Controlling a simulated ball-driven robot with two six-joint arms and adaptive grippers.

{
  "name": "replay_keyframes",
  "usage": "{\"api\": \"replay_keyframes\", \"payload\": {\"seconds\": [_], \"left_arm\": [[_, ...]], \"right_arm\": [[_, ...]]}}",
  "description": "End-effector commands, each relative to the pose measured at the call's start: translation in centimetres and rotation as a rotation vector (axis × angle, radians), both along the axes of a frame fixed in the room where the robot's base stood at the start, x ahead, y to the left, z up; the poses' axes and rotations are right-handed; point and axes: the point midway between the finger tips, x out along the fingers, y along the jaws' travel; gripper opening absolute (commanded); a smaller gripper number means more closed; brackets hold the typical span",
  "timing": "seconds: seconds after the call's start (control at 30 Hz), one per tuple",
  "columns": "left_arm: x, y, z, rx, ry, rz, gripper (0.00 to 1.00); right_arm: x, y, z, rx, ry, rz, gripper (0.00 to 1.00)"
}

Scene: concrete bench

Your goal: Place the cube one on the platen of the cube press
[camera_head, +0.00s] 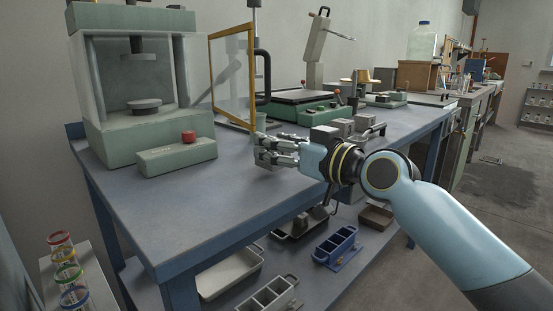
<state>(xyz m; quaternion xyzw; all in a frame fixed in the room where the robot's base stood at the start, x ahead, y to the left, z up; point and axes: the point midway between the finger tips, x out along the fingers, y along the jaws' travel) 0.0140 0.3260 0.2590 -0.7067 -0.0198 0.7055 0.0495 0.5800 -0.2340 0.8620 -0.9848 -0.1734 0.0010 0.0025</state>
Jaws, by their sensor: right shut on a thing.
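The cube press (118,140) is a pale green machine at the left end of the bench. Its round dark platen (144,107) is bare, below an upper plate on a rod. Its yellow-framed clear door (212,85) stands swung open to the right. My right gripper (264,150) reaches in from the right, above the bench, to the right of the press and apart from it. It is shut on a small grey thing, likely cube one, mostly hidden by the fingers. My left gripper is not in view.
A green control box (170,158) with a red button sits before the press. Grey blocks (343,127) and a green-based machine (318,114) stand behind my right wrist. The blue-grey bench top (210,190) is clear in front. Trays and moulds (338,247) lie on the lower shelf.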

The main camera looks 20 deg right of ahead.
Motion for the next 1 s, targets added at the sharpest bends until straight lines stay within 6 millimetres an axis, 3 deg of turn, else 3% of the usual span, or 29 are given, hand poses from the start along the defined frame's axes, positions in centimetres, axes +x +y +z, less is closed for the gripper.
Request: {"api": "replay_keyframes", "payload": {"seconds": [0.07, 0.43, 0.47, 0.6, 1.0], "left_arm": [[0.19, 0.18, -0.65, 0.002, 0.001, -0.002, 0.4], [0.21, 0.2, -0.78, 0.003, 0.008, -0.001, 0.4], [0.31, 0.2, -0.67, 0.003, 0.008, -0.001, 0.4], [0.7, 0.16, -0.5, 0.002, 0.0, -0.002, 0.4], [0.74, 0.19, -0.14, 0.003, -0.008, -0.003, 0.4]], "right_arm": [[0.01, 0.01, -1.5, 0.001, 0.003, 0.0, 0.0], [-0.01, -0.01, -1.7, 0.0, -0.001, -0.001, 0.0], [-0.01, -0.03, -1.7, 0.0, 0.001, -0.001, 0.48], [-0.01, -0.03, -1.59, 0.0, 0.0, -0.001, 0.67], [-0.43, -0.2, -1.21, -0.003, 0.001, -0.001, 0.69]]}}
